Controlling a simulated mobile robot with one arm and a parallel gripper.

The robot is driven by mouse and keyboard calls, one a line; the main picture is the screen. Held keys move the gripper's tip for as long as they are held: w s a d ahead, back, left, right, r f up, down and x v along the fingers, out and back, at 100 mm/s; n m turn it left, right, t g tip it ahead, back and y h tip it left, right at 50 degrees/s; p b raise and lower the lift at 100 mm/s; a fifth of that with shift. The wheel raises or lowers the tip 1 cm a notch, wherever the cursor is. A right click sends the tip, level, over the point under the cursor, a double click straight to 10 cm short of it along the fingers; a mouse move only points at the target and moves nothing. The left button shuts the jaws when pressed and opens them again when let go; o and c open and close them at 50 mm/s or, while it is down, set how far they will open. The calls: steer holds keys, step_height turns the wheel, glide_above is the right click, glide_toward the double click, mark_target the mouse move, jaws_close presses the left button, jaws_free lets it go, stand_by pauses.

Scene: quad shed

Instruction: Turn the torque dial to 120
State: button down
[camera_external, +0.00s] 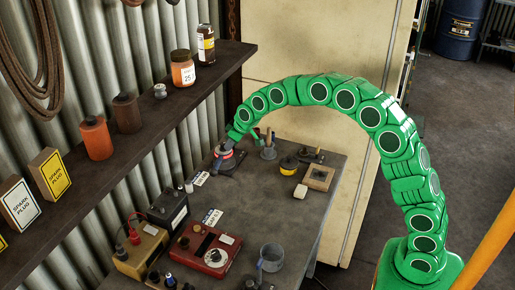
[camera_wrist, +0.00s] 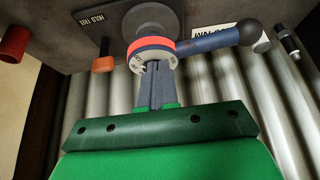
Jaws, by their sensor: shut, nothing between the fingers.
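The torque tool (camera_external: 224,165) stands at the far left of the workbench, by the corrugated wall. In the wrist view it has a red band (camera_wrist: 150,46), a pale ring with dark marks (camera_wrist: 136,62) that seems to be the dial, and a blue lever with a round knob (camera_wrist: 222,37). The dial's numbers are too small to read. My gripper (camera_wrist: 153,68) is shut and empty, its tips right at the pale ring. Whether they touch it I cannot tell. In the external view my gripper (camera_external: 229,144) is just above the tool.
The workbench (camera_external: 270,200) also bears a red meter box (camera_external: 205,250), a black battery (camera_external: 168,208), a yellow-and-black round item (camera_external: 289,164) and a wooden block (camera_external: 319,178). A shelf (camera_external: 145,125) with bottles and spark plug boxes runs along the left wall. The bench's middle is clear.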

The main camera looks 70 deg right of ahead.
steer(key=shift+s+a, duration=0.1)
steer(key=shift+s, duration=0.25)
steer(key=shift+r, duration=0.2)
steer(key=shift+r, duration=2.8)
step_height(320, 180, down, 6)
steer(key=d, duration=0.1)
steer(key=shift+w+d, duration=0.2)
steer(key=shift+d, duration=0.15)
